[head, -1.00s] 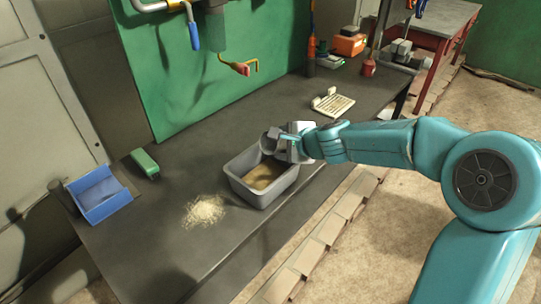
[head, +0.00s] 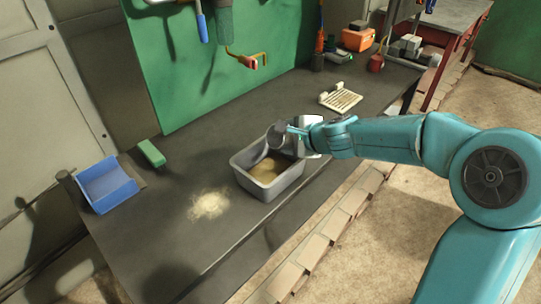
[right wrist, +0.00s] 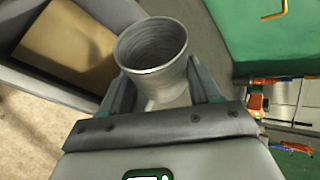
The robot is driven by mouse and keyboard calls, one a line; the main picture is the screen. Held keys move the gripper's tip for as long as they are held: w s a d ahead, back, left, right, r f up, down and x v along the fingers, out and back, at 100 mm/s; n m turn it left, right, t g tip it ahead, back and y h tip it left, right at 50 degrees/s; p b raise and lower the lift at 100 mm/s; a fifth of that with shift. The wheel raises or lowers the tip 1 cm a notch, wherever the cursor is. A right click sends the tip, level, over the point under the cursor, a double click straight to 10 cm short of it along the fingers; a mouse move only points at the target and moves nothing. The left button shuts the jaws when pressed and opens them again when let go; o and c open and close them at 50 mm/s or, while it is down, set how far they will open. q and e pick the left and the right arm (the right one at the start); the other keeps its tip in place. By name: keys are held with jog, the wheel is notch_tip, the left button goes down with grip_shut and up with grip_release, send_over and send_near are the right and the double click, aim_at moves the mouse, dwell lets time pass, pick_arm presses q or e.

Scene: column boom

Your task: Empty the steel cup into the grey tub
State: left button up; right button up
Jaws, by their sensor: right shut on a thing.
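The steel cup (head: 276,136) is at the back right edge of the grey tub (head: 242,176), above its rim. My right gripper (head: 289,135) is shut on the cup. In the right wrist view the cup (right wrist: 152,48) sits between the two fingers (right wrist: 160,90); its ridged inner wall shows and I see no grains inside, though its bottom is not clear. The tub (right wrist: 22,62) also shows there, with tan grains inside. In the head view tan grains (head: 266,171) cover the tub's floor. My left gripper is out of view.
A pile of pale grains (head: 208,205) lies on the dark bench (head: 165,235) left of the tub. A blue bin (head: 107,186) and a green box (head: 152,153) stand farther left. A cream slotted rack (head: 341,98) lies behind the tub. The bench's front edge is close to the tub.

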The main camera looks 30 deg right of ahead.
dwell(0.4)
jog(key=shift+d+f+m+y+p, duration=0.2)
jog(key=shift+f+m+y+p, duration=0.1)
jog(key=shift+f+m+y, duration=0.3)
jog(key=shift+m+g+y, duration=0.4)
jog(key=shift+m+y, duration=0.1)
jog(key=shift+y, duration=0.4)
notch_tip(320, 180, up, 4)
jog(key=p, duration=0.6)
jog(key=shift+a+r, duration=0.1)
jog(key=shift+r, duration=0.1)
jog(key=r+m+y+p, duration=0.1)
jog(key=p, duration=0.2)
jog(key=a+r+m+y+p, duration=0.1)
jog(key=r+y+p, duration=0.1)
jog(key=p, duration=0.1)
jog(key=shift+s+r+m+y, duration=0.1)
jog(key=shift+s+m+y, duration=0.05)
jog(key=shift+m+y, duration=0.15)
jog(key=shift+a+r+m+y+p, duration=0.15)
jog(key=shift+r+m+y+p, duration=0.2)
jog(key=shift+m+y+p, duration=0.3)
jog(key=shift+a+r+y, duration=0.1)
jog(key=shift+a+y, duration=0.05)
jog(key=shift+y, duration=0.1)
